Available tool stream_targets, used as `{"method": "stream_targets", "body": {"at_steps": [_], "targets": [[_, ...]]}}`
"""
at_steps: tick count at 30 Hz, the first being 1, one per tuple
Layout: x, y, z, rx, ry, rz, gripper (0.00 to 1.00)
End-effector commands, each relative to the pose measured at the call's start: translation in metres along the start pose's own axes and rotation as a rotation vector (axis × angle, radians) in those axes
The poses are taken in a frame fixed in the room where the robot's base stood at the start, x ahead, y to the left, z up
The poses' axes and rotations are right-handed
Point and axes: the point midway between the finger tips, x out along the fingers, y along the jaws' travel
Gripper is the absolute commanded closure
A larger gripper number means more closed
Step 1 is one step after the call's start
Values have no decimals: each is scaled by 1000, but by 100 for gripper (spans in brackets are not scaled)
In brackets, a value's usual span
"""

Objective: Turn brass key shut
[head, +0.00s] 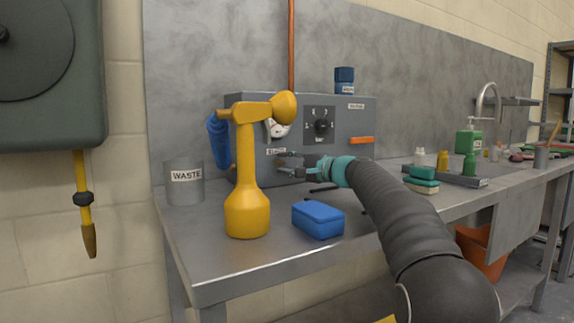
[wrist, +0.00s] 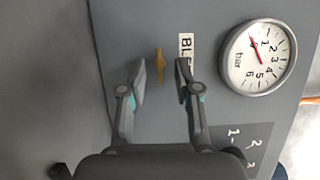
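The brass key (wrist: 160,65) shows in the wrist view as a small narrow brass piece on the grey panel (wrist: 135,25), beside a white label starting "BL" (wrist: 186,48). My gripper (wrist: 160,80) is open, with one finger on each side of the key and a gap to each. The key stands between the fingertips or just beyond them; I cannot tell the depth. In the head view my gripper (head: 285,162) is at the front of the grey box (head: 355,128), just below its small label. The key is not clear there.
A pressure gauge (wrist: 258,57) is right of the label. On the bench (head: 225,262) stand a yellow spray bottle (head: 247,212), close in front of the box, a blue block (head: 318,220), a grey waste bin (head: 184,188) and green sponges (head: 422,180). An orange handle (head: 360,140) is on the box.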

Motion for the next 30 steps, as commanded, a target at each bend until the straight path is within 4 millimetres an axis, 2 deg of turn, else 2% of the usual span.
{"method": "stream_targets", "body": {"at_steps": [11,14,24,30], "targets": [[-6,0,0,0,0,1,65],[-18,-1,0,-1,0,0,65],[-84,0,-1,0,2,0,65],[-111,0,-1,0,2,1,65]]}}
